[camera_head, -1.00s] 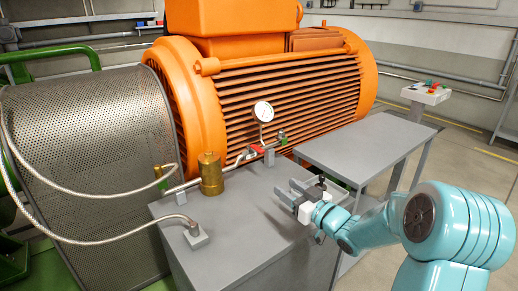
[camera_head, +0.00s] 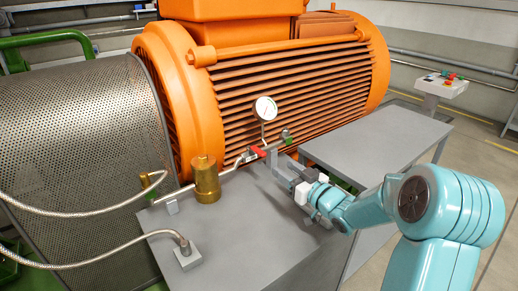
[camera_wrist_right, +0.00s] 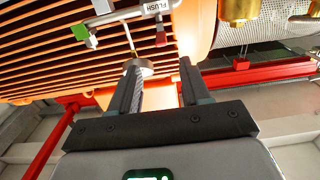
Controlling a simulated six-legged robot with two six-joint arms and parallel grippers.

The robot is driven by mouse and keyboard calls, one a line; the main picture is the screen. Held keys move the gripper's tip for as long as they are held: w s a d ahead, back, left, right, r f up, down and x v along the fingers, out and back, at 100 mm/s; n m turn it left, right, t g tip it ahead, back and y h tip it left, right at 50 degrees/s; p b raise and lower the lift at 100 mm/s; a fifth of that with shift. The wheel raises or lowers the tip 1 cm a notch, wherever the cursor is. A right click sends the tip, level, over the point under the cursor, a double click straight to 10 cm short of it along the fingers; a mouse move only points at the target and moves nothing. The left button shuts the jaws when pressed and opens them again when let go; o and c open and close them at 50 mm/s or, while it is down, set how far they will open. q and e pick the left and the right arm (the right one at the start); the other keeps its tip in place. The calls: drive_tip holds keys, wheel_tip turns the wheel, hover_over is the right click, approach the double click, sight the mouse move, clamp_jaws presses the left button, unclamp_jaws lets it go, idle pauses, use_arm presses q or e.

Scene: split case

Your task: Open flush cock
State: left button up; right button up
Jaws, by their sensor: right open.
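The flush cock sits on the thin pipe above the grey cabinet, with a red handle (camera_head: 257,151) beside the pressure gauge. My right gripper (camera_head: 279,168) is just right of and below the handle, over the cabinet top. In the right wrist view my right gripper (camera_wrist_right: 160,66) is open and empty, with the handle beyond its fingertips and apart from them. My left gripper is not in view.
The round gauge (camera_head: 265,108) stands above the pipe and shows near the left finger in the wrist view (camera_wrist_right: 140,68). A green fitting (camera_head: 287,137) is at the pipe's end. A brass cylinder (camera_head: 206,180) and hoses stand left. The big orange motor (camera_head: 290,90) is behind.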

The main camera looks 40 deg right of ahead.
sight(253, 147)
drive_tip(key=w, duration=0.9)
drive_tip(key=w+d+p, duration=0.1)
drive_tip(key=w, duration=0.3)
drive_tip(key=shift+w+d, duration=0.1)
drive_tip(key=shift+w, duration=0.05)
drive_tip(key=shift+c, duration=0.3)
clamp_jaws()
